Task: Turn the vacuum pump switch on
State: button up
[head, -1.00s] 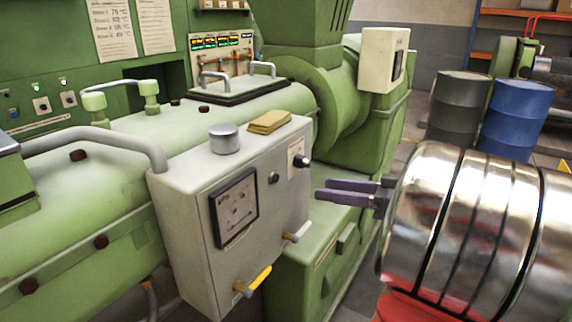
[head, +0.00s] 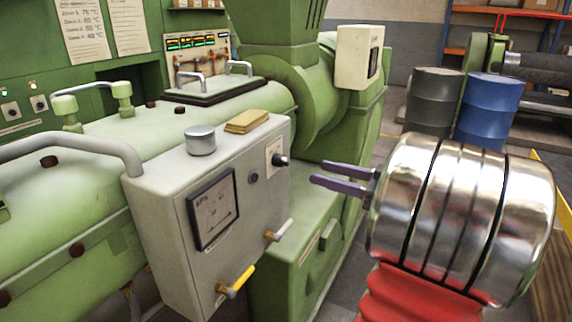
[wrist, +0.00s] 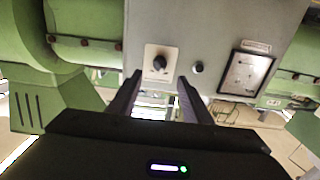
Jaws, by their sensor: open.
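A black rotary switch (head: 281,160) sits on a small pale plate on the right face of a grey control box (head: 160,220). In the wrist view the black knob (wrist: 160,63) lies between and just beyond my two fingers. I cannot read its label or tell its position. My gripper (head: 318,173) is open and empty, with purple-grey fingers pointing left at the box. It is to the right of the knob and slightly lower in the picture, apart from it. The fingers (wrist: 160,84) also show in the wrist view, spread on either side of the knob.
A gauge (head: 212,208) is on the box, with yellow-handled (head: 240,280) and grey-handled valves low down. A round black button (head: 253,177) is beside the switch. Grey (head: 433,100) and blue (head: 489,110) drums stand behind my arm.

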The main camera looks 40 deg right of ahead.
aim_at(288, 163)
jog(key=x, duration=1.1)
jog(key=shift+w, duration=0.15)
jog(key=shift+c, duration=0.4)
